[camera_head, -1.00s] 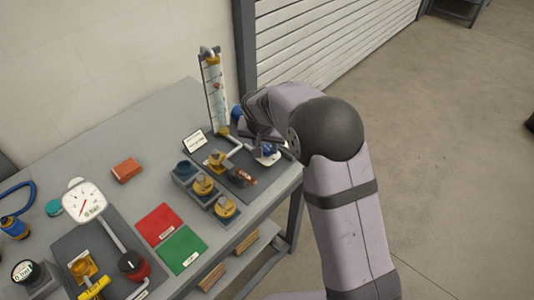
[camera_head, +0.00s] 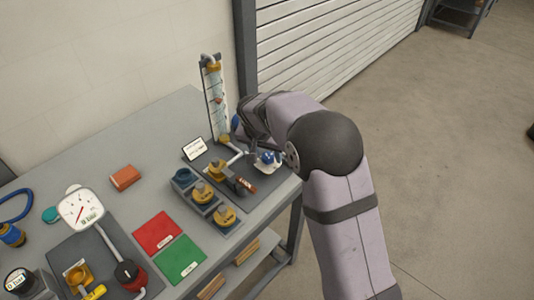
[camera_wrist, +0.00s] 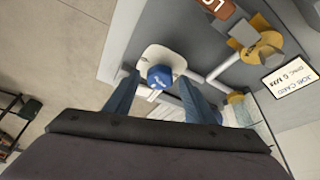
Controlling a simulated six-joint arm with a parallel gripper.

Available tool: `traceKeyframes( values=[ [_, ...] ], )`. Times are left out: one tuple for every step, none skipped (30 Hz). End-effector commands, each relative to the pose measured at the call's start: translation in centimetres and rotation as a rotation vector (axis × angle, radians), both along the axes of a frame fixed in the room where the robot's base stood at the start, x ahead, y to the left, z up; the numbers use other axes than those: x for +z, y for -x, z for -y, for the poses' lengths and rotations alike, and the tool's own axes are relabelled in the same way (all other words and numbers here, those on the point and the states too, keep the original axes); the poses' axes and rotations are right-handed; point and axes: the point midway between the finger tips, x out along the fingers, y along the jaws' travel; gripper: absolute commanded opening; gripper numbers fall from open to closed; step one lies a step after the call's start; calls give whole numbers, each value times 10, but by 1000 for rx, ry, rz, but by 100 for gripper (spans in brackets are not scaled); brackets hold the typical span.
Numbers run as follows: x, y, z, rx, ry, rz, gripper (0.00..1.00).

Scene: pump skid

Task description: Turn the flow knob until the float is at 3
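The flow knob (camera_wrist: 160,76) is blue, on a pale rounded plate, upper middle of the wrist view. It also shows in the head view (camera_head: 267,157) at the bench's right end. My gripper (camera_wrist: 158,82) is open, its two blue fingers apart at left and right of the knob in the wrist view. I cannot tell whether either finger touches it. In the head view my wrist covers much of the gripper. The upright flow tube (camera_head: 217,100) stands behind, with a small red float mark (camera_head: 219,100). Its scale numbers are too small to read.
A white job card (camera_head: 195,149) stands left of the tube. Open floor lies right of the bench.

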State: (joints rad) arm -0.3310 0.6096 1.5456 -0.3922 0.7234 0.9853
Motion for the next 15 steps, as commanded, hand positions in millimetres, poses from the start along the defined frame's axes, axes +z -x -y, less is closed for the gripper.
traceKeyframes(
  values=[
    [0, 0, 0, 0, 0, 0, 50],
    [0, 0, 0, 0, 0, 0, 50],
    [0, 0, 0, 0, 0, 0, 50],
    [1, 0, 0, 0, 0, 0, 50],
    [1, 1, 0, 0, 0, 0, 50],
    [3, 1, -1, 0, 0, 0, 50],
    [5, 2, -1, 0, 0, 1, 50],
    [7, 3, -1, 0, 0, 1, 50],
    [11, 4, -2, 1, -1, 3, 50],
    [14, 5, -2, 1, -1, 3, 50],
    [17, 6, -3, 0, 0, 2, 50],
    [22, 8, -4, 2, -1, 4, 50],
    [26, 10, -5, 2, -1, 4, 50],
    [30, 11, -5, 2, 0, 3, 50],
    [36, 13, -7, 1, -1, 4, 50]
  ],
)
